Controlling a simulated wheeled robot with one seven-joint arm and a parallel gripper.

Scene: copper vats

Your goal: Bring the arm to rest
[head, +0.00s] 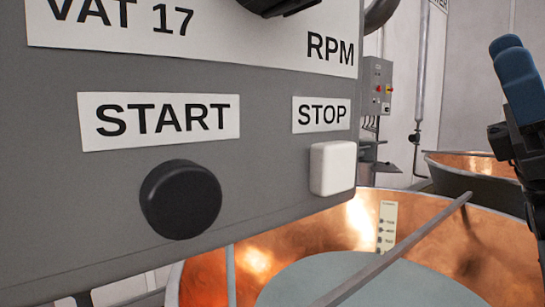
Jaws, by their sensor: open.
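My gripper (515,70) is at the right edge of the head view, black with blue fingertips pointing up. It is seen from the side, and the fingers overlap in the picture. It is open, with nothing seen between its fingers. It appears to the right of the grey control panel (262,185), apart from it in the picture. The rest of my arm is mostly out of view.
The near panel carries a black START button (180,200), a white STOP button (332,168) and part of a black knob (275,5). Below and behind it is a copper vat (420,215) with a grey bar (400,245) across it. Another vat (470,162) stands farther back.

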